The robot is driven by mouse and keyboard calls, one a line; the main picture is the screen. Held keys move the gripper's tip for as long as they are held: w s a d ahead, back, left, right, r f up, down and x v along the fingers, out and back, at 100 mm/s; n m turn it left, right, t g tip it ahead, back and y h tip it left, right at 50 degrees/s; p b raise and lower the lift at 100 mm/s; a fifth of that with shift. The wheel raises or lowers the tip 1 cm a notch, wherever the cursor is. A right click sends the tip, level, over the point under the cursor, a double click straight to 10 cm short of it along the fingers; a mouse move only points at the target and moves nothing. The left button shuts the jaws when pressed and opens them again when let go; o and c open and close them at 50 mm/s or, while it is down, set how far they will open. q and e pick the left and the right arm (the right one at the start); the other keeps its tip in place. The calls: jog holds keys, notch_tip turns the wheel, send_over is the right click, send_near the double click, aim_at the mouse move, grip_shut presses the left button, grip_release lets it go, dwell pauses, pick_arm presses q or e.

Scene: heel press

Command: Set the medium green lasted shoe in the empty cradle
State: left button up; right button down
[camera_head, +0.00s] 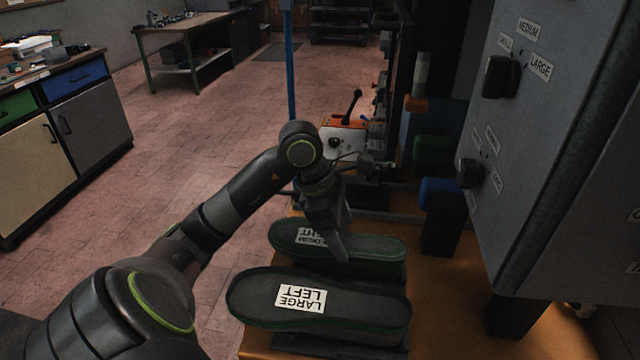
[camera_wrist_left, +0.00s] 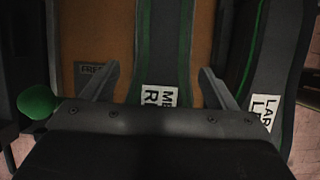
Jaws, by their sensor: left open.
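A dark shoe with a green edge (camera_head: 370,243) lies sole up on the orange bench, its white label partly covered; in the left wrist view its label on the shoe (camera_wrist_left: 157,70) shows "ME" and "R". My left gripper (camera_head: 335,232) is over this shoe, open and pointing down. In the wrist view its fingers (camera_wrist_left: 158,85) stand either side of the shoe, with no grip on it; I cannot tell the height gap. A second green-edged shoe, labelled LARGE LEFT (camera_head: 360,302), lies nearer. I cannot make out the empty cradle for certain. My right gripper is not in view.
The orange bench (camera_head: 450,310) has bare room right of the shoes. A label beginning "FRE" (camera_wrist_left: 92,72) is left of the medium shoe in the wrist view, near a green knob (camera_wrist_left: 38,102). A grey control cabinet (camera_head: 545,150) overhangs the right. Green (camera_head: 432,149) and blue (camera_head: 440,193) blocks stand behind.

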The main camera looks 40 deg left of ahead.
pick_arm(q)
jog(key=b+v, duration=0.1)
jog(key=v, duration=1.1)
jog(key=shift+r, duration=0.25)
